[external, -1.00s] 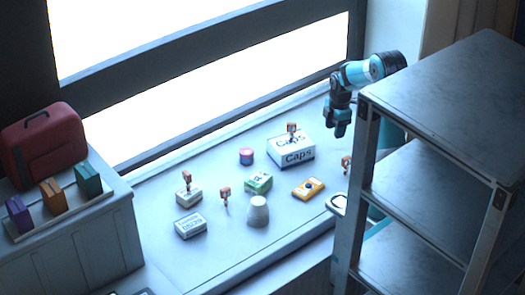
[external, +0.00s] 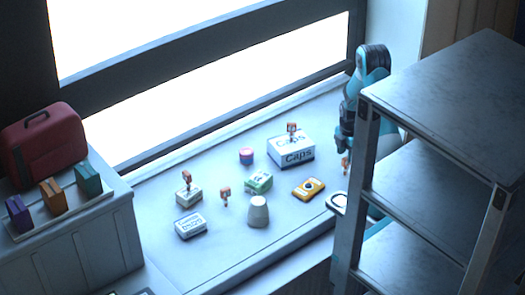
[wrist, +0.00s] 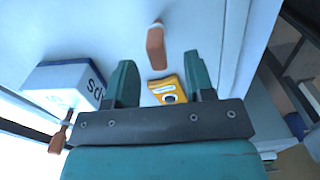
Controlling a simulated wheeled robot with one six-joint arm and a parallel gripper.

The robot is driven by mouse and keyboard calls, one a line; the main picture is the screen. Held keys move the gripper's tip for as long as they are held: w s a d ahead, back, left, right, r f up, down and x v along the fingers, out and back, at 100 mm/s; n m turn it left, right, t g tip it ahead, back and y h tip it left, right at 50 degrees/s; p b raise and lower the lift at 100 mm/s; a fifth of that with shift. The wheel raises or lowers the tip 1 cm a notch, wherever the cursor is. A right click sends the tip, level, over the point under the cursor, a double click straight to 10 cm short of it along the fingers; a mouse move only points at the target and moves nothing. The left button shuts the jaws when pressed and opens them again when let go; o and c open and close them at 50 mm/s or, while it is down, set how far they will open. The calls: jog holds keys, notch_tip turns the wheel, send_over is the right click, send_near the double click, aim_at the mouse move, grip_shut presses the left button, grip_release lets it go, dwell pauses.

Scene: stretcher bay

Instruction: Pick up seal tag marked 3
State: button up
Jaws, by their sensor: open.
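Several small copper-orange seal tags stand about the counter; I cannot read a number on any. One tag (external: 346,164) is at the right, just below my gripper (external: 344,146) and partly hidden by the shelf. In the wrist view a tag (wrist: 156,47) shows just beyond and between the fingertips of my gripper (wrist: 160,63), which is open and empty. Another tag (external: 291,128) stands on the white Caps box (external: 292,152), one (external: 186,177) on a small box at the left, and one (external: 225,194) on the bare counter.
A metal shelf rack (external: 440,85) stands close right of my arm.

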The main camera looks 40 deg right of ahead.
aim_at(346, 164)
jog(key=shift+w+d+f+p, duration=0.1)
jog(key=shift+f+p, duration=0.15)
jog(key=shift+f, duration=1.1)
jog(key=shift+d+f+p, duration=0.1)
jog(key=shift+f+p, duration=0.15)
jog(key=shift+f, duration=1.05)
jog(key=c, duration=0.9)
